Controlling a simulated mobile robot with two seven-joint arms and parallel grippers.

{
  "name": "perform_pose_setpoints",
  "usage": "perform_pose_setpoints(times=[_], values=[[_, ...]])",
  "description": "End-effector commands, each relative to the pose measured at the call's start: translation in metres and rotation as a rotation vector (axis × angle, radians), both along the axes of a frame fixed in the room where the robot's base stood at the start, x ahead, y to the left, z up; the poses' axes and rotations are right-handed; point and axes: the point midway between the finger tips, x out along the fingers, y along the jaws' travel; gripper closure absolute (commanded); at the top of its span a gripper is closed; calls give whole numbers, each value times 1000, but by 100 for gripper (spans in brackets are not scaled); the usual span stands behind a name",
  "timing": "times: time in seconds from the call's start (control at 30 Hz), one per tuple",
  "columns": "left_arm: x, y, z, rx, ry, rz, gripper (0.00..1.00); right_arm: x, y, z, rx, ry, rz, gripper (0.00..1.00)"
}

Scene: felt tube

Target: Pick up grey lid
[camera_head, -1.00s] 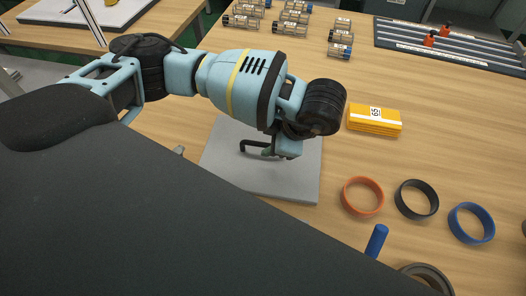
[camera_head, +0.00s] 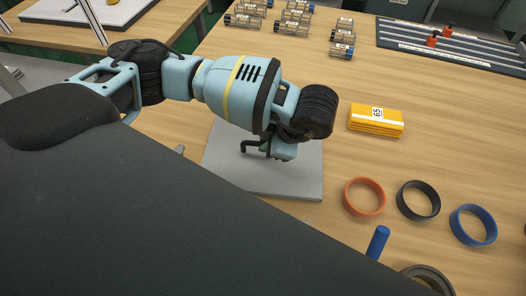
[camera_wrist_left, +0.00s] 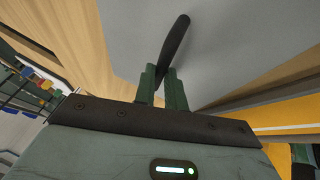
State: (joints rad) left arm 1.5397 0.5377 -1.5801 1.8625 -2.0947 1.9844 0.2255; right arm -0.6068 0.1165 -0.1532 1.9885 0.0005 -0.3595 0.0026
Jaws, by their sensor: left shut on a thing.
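The grey lid (camera_head: 300,180) is a flat, light grey square slab with a black bar handle (camera_head: 250,147). It is at the middle of the head view, partly covered by my left arm and by the dark shape in front. My left gripper (camera_head: 265,148) is over the slab, shut on the black handle. In the left wrist view, the two green fingers (camera_wrist_left: 164,82) close around the dark handle (camera_wrist_left: 176,40), with the grey lid (camera_wrist_left: 235,45) behind it. I cannot tell whether the lid touches the table. My right gripper is not in view.
A yellow block stack (camera_head: 376,120) stands right of the lid. Orange (camera_head: 364,197), black (camera_head: 418,200) and blue (camera_head: 473,225) rings lie front right, near a blue peg (camera_head: 377,242). Several clear cylinders (camera_head: 292,23) and a dark rail tray (camera_head: 455,45) are at the back. Table between is clear.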

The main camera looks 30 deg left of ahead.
Motion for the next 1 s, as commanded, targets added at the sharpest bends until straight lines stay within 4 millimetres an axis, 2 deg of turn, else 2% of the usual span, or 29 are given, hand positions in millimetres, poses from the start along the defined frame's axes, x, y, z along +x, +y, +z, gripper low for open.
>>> perform_pose_setpoints(times=[0.27, 0.37, 0.73, 1.0], values=[[0, -1, 3, -3, -2, 0, 100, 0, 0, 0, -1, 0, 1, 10], [1, -1, 14, -2, -5, -1, 100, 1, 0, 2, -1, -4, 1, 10], [1, 0, 83, -2, -9, -1, 100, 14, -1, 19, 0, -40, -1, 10], [0, 0, 100, -1, 0, 0, 100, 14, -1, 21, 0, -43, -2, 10]])
